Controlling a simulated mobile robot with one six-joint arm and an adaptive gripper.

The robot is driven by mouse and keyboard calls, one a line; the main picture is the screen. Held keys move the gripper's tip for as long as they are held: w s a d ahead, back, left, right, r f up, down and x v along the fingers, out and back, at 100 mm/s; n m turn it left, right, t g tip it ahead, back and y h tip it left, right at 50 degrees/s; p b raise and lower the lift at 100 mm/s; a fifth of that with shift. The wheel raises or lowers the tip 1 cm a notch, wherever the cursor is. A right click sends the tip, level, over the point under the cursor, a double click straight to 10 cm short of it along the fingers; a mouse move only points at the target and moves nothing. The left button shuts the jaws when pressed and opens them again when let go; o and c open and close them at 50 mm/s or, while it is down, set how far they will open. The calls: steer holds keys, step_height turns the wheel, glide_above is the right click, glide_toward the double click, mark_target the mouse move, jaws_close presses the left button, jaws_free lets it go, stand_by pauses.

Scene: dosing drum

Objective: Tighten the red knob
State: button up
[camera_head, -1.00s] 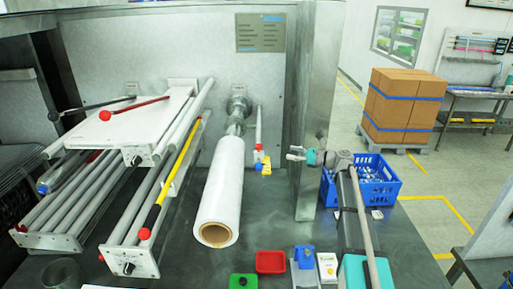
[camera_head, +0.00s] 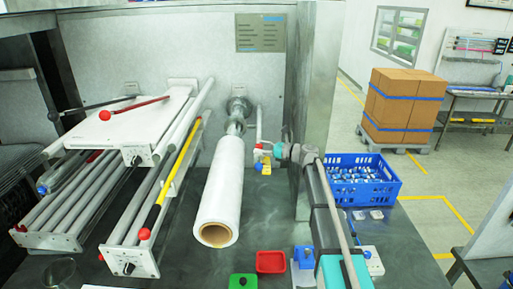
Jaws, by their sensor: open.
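A small red knob (camera_head: 266,159) sits behind and right of the white film roll (camera_head: 221,192), with a yellow part (camera_head: 265,170) just below it. My gripper (camera_head: 264,147) is open and reaches in from the right, with its fingertips just above the red knob in the picture. Whether they touch it or are apart cannot be told at this size. My gripper partly covers the thin white upright (camera_head: 259,122) behind it. Other red balls show on the white frame at the left, one at a dark rod's end (camera_head: 104,116) and one at a yellow bar's end (camera_head: 145,233).
A metal post (camera_head: 318,100) stands close behind my arm. A blue crate (camera_head: 362,187) with small items stands at the right. Red (camera_head: 271,262) and green (camera_head: 243,281) blocks lie in front.

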steer(key=shift+w+a, duration=0.2)
steer(key=shift+a, duration=0.3)
